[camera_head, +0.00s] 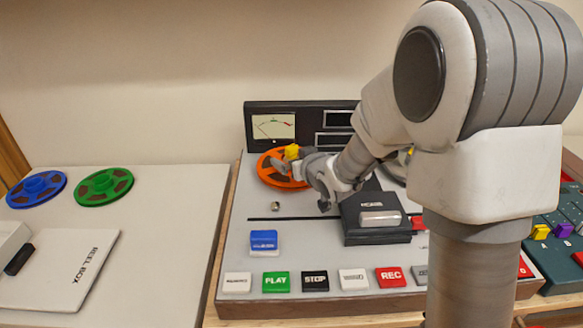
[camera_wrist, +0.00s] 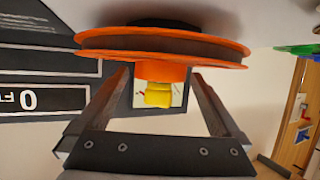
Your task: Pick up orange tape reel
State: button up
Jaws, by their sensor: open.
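The orange tape reel (camera_head: 264,168) sits at the back left of the tape machine, with a yellow knob (camera_head: 292,151) at its centre. My gripper (camera_head: 296,163) is at the reel and hides part of its right side. In the wrist view, my gripper's fingers (camera_wrist: 159,78) are spread apart. The orange reel (camera_wrist: 215,50) spans the top of that view, and its hub and yellow knob (camera_wrist: 158,94) show between the fingers. Whether a finger touches the reel, I cannot tell.
The meter panel (camera_head: 270,108) stands behind the reel. A black box (camera_head: 372,231) and several buttons are on the machine in front. The blue reel (camera_head: 37,189), green reel (camera_head: 104,186) and white reel box (camera_head: 60,265) lie on the left table.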

jog(key=shift+c, duration=0.3)
jog(key=shift+r, duration=0.1)
grip_shut()
